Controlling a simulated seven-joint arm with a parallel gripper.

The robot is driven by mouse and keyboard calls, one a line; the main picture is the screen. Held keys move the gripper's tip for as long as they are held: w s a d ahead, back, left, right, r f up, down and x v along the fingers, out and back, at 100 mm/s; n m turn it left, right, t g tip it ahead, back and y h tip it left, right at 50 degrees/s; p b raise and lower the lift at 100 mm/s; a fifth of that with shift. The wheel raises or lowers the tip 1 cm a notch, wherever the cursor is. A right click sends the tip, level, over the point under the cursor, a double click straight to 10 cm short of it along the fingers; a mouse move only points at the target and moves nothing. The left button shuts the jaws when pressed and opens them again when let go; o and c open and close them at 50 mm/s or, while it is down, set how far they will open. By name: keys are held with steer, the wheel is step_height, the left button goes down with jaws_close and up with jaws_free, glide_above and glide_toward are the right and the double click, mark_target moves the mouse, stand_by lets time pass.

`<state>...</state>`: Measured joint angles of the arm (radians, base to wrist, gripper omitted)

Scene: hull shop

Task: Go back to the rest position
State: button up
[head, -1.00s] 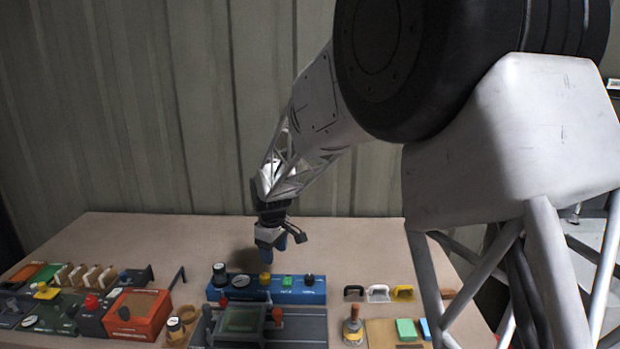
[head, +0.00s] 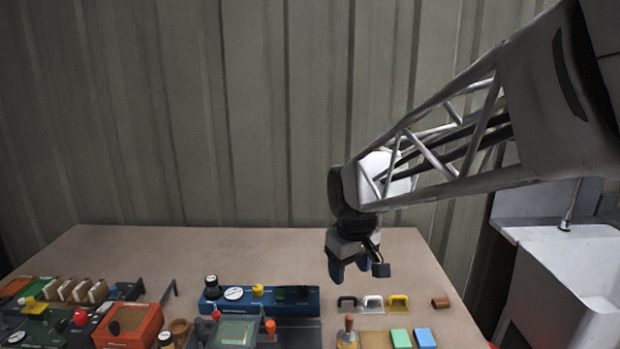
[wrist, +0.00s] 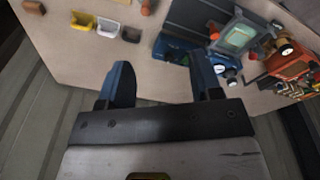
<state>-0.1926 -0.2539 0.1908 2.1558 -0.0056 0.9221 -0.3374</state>
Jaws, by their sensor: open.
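My gripper (head: 350,268) hangs above the back part of the table (head: 150,245), fingers pointing down, with nothing between them. In the wrist view its two blue fingers (wrist: 160,88) stand apart, and bare table shows between them. The gripper is behind the row of small handles and to the right of the blue control box (head: 262,302). It is clear of both.
Black, white and yellow handles (head: 397,302) stand in front of the gripper. An orange box (head: 128,325) is at left. A white sink (head: 570,270) stands beyond the table.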

steer(key=s+d+m, duration=0.3)
steer(key=s+d, duration=0.2)
steer(key=s, duration=0.6)
steer(key=s+d+m+t, duration=0.1)
steer(key=s+d+m, duration=0.2)
steer(key=s, duration=0.8)
steer(key=shift+s+d+f, duration=0.3)
steer(key=shift+d+f, duration=0.1)
steer(key=shift+d, duration=0.85)
